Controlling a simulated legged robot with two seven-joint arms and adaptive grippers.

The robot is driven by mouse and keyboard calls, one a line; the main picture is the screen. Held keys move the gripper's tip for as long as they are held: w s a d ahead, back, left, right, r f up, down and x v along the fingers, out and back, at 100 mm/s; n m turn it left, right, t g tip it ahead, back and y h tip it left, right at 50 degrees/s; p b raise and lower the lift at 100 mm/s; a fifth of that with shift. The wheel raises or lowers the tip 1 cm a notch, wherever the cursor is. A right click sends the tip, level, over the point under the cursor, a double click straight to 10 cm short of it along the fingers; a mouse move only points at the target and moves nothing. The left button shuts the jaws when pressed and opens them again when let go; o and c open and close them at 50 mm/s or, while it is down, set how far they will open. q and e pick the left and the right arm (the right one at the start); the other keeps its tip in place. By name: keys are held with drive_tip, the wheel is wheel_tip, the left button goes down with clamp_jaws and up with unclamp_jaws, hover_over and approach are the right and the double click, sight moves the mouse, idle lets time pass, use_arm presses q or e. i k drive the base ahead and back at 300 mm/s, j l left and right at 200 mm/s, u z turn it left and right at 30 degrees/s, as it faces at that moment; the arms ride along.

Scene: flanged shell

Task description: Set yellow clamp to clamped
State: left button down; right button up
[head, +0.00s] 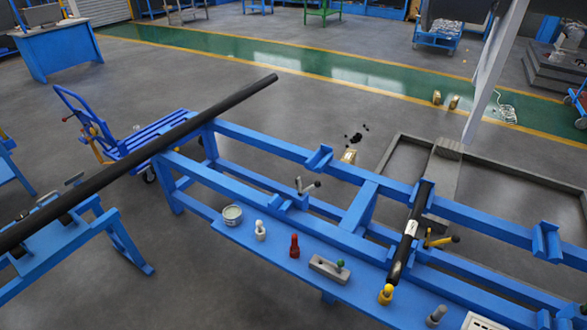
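The yellow clamp (440,241) is on the blue frame right of the middle of the head view. Its yellow body sits beside a short black bar with a white label. Neither of my grippers shows in the head view.
A blue frame (260,152) runs diagonally across the view, with a long black tube (130,152) over its left end. A second lever clamp (306,187) is on the frame. A front shelf holds a tin (232,215) and red (294,246) and yellow-topped (386,294) items.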

sight(455, 238)
drive_tip(key=z, duration=1.4)
